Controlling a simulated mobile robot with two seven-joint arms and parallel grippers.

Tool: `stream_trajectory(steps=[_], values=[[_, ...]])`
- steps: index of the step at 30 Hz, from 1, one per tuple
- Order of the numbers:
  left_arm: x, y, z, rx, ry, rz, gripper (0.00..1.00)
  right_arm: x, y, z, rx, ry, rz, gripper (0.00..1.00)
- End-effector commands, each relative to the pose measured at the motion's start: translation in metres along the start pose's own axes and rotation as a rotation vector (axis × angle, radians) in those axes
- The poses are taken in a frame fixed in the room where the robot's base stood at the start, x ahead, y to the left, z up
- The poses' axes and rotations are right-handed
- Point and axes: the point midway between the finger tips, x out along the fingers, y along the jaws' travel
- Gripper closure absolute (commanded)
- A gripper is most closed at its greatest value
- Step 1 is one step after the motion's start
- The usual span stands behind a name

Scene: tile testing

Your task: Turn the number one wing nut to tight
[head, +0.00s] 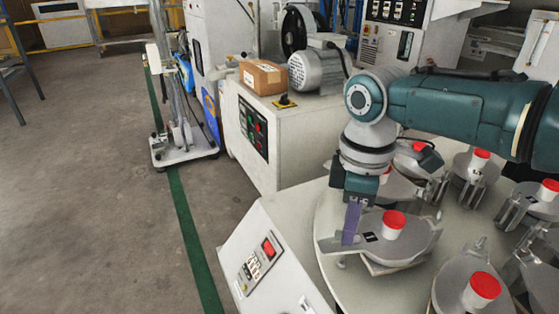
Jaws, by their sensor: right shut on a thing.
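My right gripper (350,228) reaches down from the right with its purple fingers at the near-left station of the round machine table. It is shut on a small part there, apparently the number one wing nut, which the fingers hide. A small black label (371,237) lies beside the fingertips; its number is too small to read surely. The station's grey plate (408,243) carries a white cup with a red top (392,226), just right of the fingers. How tight the nut is cannot be seen. My left gripper is not in view.
Several similar stations with red-topped cups (481,292) stand around the table, close to my right arm. A slanted control panel (262,262) is at the front left. A cardboard box (263,77) and a motor (318,68) sit on a cabinet behind. The floor at left is mostly clear.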

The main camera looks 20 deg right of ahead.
Motion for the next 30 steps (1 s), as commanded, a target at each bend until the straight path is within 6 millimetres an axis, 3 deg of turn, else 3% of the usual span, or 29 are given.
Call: stream_trajectory(steps=[9, 30], values=[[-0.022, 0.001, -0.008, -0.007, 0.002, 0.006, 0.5, -0.003, -0.001, -0.001, 0.302, 0.001, -0.004, 1.0], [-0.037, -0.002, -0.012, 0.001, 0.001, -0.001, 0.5, -0.001, 0.0, -0.001, 0.917, 0.003, -0.002, 1.0]])
